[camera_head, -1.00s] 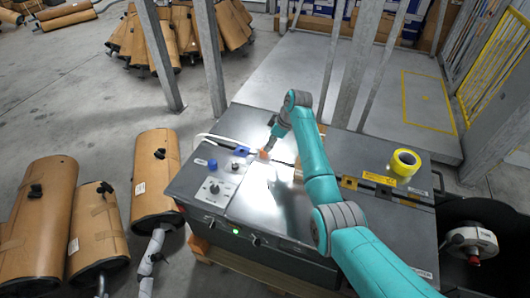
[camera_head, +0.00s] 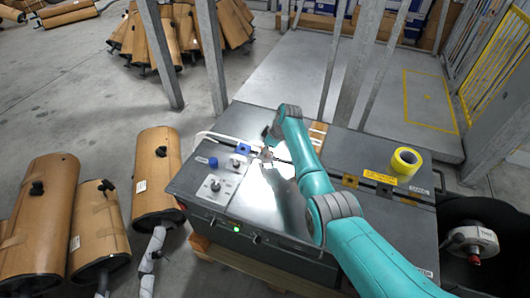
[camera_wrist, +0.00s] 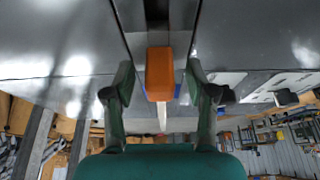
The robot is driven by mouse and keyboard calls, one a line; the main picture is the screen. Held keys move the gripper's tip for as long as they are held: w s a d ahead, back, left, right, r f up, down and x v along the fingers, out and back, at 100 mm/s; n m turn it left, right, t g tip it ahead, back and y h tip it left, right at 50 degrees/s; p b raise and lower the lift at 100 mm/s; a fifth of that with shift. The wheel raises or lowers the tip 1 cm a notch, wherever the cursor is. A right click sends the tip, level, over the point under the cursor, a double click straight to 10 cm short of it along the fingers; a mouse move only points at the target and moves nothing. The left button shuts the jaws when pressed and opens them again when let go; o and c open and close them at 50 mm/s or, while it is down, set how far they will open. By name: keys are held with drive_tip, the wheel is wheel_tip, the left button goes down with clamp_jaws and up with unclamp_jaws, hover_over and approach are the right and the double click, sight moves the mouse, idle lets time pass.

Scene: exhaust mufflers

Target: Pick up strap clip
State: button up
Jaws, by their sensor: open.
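An orange block (camera_wrist: 160,73), which looks like the strap clip, sits at the dark slot in the grey machine top. In the wrist view it lies between the two fingers of my gripper (camera_wrist: 160,78), with a gap on each side. The fingers are apart and hold nothing. In the head view my gripper (camera_head: 266,154) is low over the machine's slot, and the orange block is mostly hidden there.
The grey machine (camera_head: 285,225) has a blue part (camera_head: 243,149), a blue knob (camera_head: 213,162) and a control panel (camera_head: 216,188) left of my gripper. Yellow tape (camera_head: 405,161) lies on its right. Metal posts (camera_head: 355,80) rise behind. Cardboard-wrapped mufflers (camera_head: 157,175) stand at left.

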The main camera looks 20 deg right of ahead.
clamp_jaws()
